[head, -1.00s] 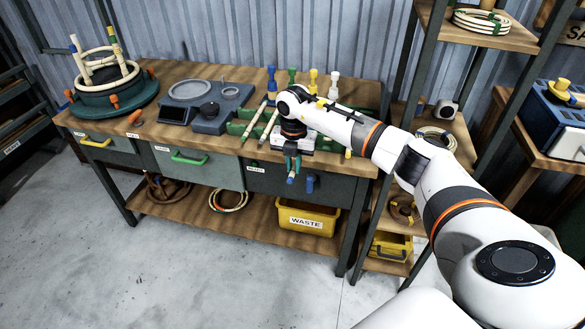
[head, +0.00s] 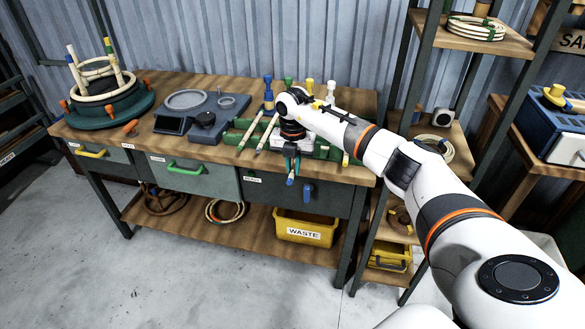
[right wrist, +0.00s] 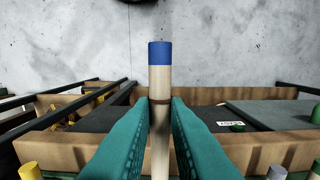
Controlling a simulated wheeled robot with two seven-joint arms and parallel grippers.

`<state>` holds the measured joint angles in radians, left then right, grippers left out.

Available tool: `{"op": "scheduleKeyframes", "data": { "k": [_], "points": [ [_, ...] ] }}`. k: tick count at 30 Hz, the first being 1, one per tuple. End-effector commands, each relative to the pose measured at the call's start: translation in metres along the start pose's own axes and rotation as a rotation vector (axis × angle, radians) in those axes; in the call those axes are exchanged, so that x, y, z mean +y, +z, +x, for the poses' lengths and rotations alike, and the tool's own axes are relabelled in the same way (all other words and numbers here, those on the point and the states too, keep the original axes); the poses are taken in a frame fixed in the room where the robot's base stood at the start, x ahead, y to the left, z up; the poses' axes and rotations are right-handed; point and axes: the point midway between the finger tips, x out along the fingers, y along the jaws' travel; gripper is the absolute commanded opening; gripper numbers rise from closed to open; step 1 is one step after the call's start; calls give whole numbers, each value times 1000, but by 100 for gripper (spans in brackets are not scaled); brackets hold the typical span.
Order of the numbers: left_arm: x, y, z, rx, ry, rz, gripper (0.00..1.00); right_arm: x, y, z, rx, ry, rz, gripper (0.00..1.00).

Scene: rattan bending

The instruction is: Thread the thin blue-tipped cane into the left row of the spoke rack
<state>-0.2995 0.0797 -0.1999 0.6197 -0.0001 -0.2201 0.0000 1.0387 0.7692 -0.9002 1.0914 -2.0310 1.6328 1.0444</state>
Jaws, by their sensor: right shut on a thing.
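My right gripper (head: 291,168) is shut on the thin blue-tipped cane (head: 291,180) at the bench's front edge. In the right wrist view, the cane (right wrist: 159,80) stands between the two teal fingers (right wrist: 160,115), its blue end beyond the fingertips. The cane's other end is hidden. A green rack (head: 243,126), apparently the spoke rack, lies on the bench just behind and left of the gripper, with pale canes (head: 266,134) slanting across it. My arm hides its right part. My left gripper is not in view.
Coloured pegs (head: 267,95) stand behind the rack. A grey tool plate (head: 218,124) and a round green base (head: 110,115) with rings and upright canes stand to the left. A yellow waste bin (head: 303,226) sits below; shelving (head: 462,150) is on the right.

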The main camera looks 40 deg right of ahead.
Motion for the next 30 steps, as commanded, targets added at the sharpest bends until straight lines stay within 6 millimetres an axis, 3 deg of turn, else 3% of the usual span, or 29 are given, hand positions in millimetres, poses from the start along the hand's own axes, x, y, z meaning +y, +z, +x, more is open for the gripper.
{"op": "scheduleKeyframes", "data": {
  "k": [18,30],
  "points": [
    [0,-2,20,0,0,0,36,0,-30,1,1,-1,0,0],
    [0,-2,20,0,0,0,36,0,-33,0,0,0,-1,0]
  ]
}}
